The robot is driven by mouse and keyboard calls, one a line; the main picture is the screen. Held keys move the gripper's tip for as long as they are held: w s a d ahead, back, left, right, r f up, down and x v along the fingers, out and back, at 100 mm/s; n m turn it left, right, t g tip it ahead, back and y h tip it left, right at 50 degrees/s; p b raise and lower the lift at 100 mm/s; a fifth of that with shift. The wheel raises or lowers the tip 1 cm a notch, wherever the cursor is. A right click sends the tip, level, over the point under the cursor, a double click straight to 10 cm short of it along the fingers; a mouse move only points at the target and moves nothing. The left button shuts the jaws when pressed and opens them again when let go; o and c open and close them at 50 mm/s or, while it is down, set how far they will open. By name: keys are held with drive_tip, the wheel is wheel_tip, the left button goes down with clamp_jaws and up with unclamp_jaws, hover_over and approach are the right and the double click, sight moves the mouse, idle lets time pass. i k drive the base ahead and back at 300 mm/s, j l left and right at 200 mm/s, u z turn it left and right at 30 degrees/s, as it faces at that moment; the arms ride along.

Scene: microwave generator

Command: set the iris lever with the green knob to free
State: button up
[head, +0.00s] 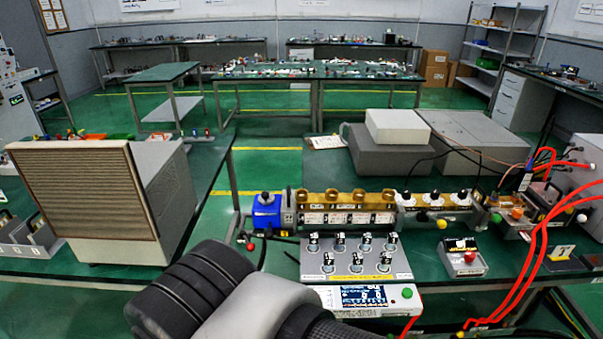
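The waveguide bench (348,205) stands on the green-topped table, a row of brass and grey sections. My arm's dark ridged part and grey link fill the bottom left foreground. My gripper's fingers are not visible.
A blue unit (266,213) adjoins the bench's left end. In front are a grey switch panel (355,262), a meter box with a screen (365,298) and a small red-button box (462,257). Red cables (540,235) arch near the right end. A large beige cabinet (90,200) stands left.

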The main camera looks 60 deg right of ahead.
sight(496, 219)
drive_tip(key=z, duration=3.35)
